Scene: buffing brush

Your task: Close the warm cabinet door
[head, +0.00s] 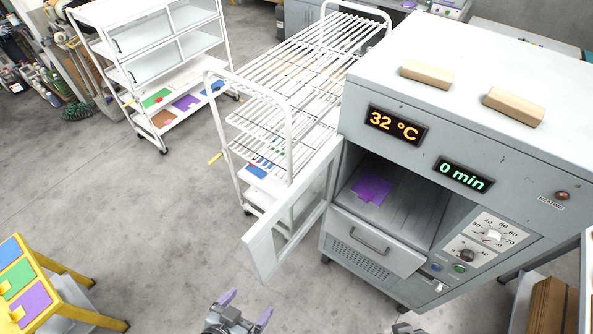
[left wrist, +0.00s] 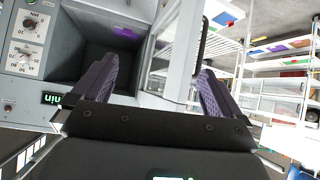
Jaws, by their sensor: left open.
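The warm cabinet (head: 470,75) is grey, with displays reading 32 °C and 0 min. Its white-framed glass door (head: 262,252) stands open, swung out to the left of the opening. The chamber (head: 405,205) shows a purple patch inside. My left gripper (head: 246,308) is open and empty, with purple fingers, at the bottom of the head view, below and apart from the door's free end. In the left wrist view the door (left wrist: 167,35) shows beyond and between the fingers, with a dark curved handle (left wrist: 204,28).
A white wire-shelf trolley (head: 290,75) stands behind the door, left of the cabinet. A yellow stand (head: 72,305) with coloured panels is at lower left. A drawer (head: 372,243) lies below the chamber. The floor left of the door is clear.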

